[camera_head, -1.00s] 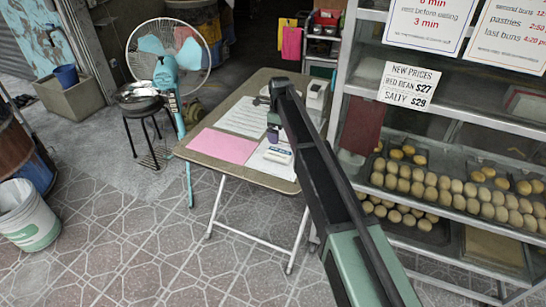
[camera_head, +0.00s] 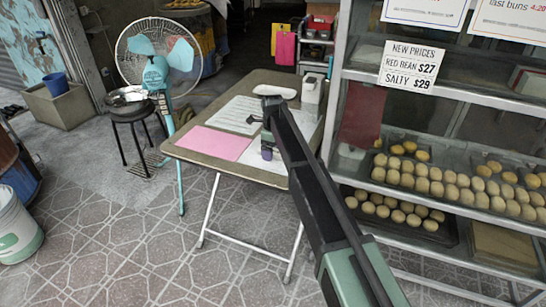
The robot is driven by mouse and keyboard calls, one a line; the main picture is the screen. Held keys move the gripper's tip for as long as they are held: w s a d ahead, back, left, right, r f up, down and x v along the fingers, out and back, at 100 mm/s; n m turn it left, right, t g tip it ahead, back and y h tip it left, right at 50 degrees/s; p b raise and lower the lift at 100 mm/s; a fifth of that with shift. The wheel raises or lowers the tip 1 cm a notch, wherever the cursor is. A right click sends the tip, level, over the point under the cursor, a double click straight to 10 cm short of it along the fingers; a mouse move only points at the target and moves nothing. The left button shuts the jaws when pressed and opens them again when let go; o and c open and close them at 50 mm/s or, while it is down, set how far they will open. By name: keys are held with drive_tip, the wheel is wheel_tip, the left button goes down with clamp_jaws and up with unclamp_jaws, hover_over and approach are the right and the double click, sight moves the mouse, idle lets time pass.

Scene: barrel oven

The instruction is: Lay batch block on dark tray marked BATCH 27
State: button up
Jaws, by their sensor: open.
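My gripper (camera_head: 267,150) is over the right part of the folding table (camera_head: 188,154), beside the pink sheet. It is open; its fingertips are small and partly obscured. A small white-and-blue block visible on the table a second ago cannot be made out now; my gripper and arm cover that area. I cannot confirm that it is the batch block. Dark trays (camera_head: 440,239) with buns are in the glass cabinet at right. No BATCH 27 mark is readable on any tray.
A pink sheet (camera_head: 215,143) and white paper (camera_head: 235,115) lie on the table. A white device (camera_head: 312,94) stands at its back right. The glass cabinet (camera_head: 470,90) closely borders the table. A fan (camera_head: 158,55) and stool (camera_head: 130,112) stand left. The tiled floor in front is clear.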

drive_tip(key=c, duration=1)
drive_tip(key=shift+r, duration=0.2)
